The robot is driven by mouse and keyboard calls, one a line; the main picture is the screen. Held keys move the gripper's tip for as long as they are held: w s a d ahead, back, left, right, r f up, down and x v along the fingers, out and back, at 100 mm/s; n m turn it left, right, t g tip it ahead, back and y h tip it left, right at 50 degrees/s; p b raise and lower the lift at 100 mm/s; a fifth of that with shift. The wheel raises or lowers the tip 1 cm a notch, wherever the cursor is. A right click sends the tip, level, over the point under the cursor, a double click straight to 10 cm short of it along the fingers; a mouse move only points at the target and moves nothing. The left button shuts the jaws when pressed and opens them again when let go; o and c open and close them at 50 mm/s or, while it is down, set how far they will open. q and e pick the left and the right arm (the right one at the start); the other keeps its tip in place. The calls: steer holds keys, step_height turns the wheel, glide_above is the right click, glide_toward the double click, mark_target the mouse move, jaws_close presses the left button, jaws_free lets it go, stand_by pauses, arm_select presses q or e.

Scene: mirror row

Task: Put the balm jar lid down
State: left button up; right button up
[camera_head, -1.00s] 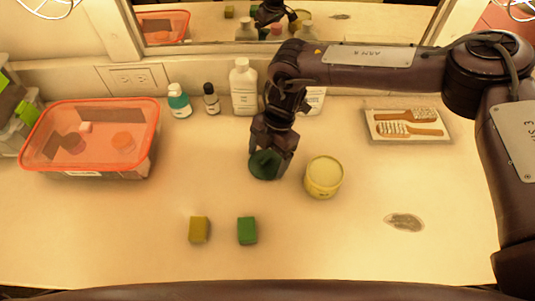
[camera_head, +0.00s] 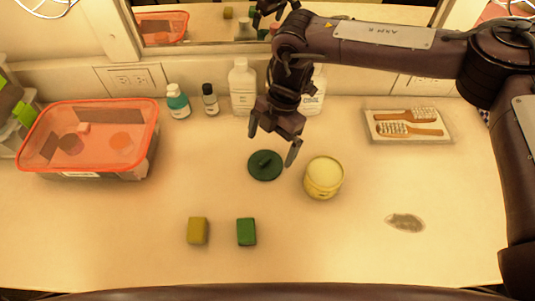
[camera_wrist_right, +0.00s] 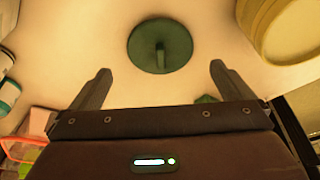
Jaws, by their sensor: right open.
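The balm jar lid (camera_head: 265,166) is a dark green disc with a raised grip on top. It lies flat on the counter, just left of the yellow balm jar (camera_head: 324,178), which stands without a cover. My right gripper (camera_head: 272,150) is open and empty above the lid, apart from it. In the right wrist view the lid (camera_wrist_right: 160,45) lies beyond the two spread fingers (camera_wrist_right: 157,82), with the jar (camera_wrist_right: 283,30) at the upper right. My left gripper is not in view.
A yellow block (camera_head: 198,231) and a green block (camera_head: 246,232) lie in front. A red-rimmed tub (camera_head: 154,135) stands at left. Several bottles, including a white one (camera_head: 242,88), line the back below the mirror. A brush tray (camera_head: 445,138) is at right. The counter's right front is mostly clear.

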steer(key=v, duration=0.7)
steer(key=shift+r+b, duration=0.15)
steer(key=shift+b, duration=0.2)
